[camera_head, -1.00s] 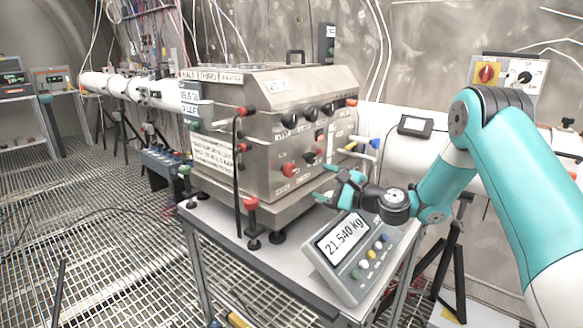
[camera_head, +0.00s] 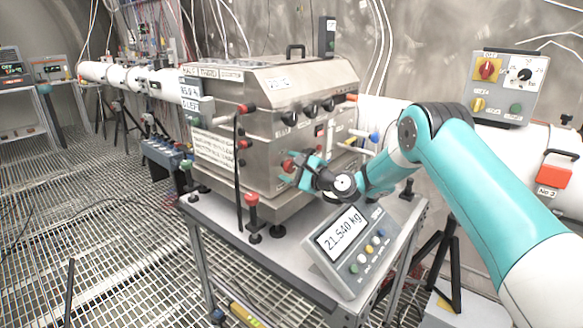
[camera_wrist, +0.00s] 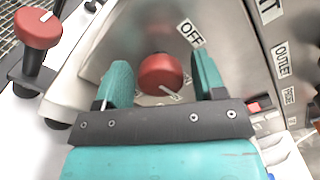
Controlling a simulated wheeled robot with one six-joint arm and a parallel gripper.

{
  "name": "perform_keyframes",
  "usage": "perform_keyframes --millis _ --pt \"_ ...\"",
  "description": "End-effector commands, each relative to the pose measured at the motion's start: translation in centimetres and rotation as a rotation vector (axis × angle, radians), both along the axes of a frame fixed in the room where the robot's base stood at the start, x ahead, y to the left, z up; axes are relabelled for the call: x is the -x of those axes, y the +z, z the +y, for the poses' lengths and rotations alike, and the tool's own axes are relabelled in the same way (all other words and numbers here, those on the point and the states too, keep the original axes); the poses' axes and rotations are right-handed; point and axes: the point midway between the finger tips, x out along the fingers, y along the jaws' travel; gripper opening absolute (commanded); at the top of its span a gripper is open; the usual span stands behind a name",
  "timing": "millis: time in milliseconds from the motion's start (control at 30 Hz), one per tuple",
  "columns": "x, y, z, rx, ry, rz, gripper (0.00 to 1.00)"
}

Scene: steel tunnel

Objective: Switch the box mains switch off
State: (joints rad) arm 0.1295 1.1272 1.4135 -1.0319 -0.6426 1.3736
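The steel box (camera_head: 270,125) stands on a scale on the trolley. Its red rotary mains switch (camera_wrist: 161,74) shows in the wrist view, with a pale pointer line toward the lower right and an OFF label (camera_wrist: 190,33) above right of it. In the head view the red switch (camera_head: 288,165) is on the front face, just left of my gripper. My gripper (camera_head: 297,172) is open, its teal fingers (camera_wrist: 160,85) on either side of the red knob with gaps. Whether a finger touches the knob cannot be told.
A red-topped post (camera_wrist: 38,30) stands left of the fingers in the wrist view. The scale display (camera_head: 341,233) reads 21.540 kg below my gripper. Black knobs (camera_head: 310,112) and coloured-tipped levers (camera_head: 368,135) stick out of the box. A wall panel (camera_head: 508,85) is at the right.

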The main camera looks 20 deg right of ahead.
Motion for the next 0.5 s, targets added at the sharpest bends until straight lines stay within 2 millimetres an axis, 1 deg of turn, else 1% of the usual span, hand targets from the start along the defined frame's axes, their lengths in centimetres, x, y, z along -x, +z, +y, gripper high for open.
perform_keyframes --millis 33,67,100,167,500 --pt "0.0 0.01 -0.03 0.0 0.0 0.0 0.51" --pt "0.0 0.02 -0.03 0.0 0.0 0.0 0.44" --pt "0.01 0.02 -0.04 0.0 0.0 0.0 0.35" --pt "0.01 0.02 -0.04 0.0 0.0 0.0 0.21" --pt "0.01 -0.12 -0.04 0.029 -0.001 -0.022 0.2"
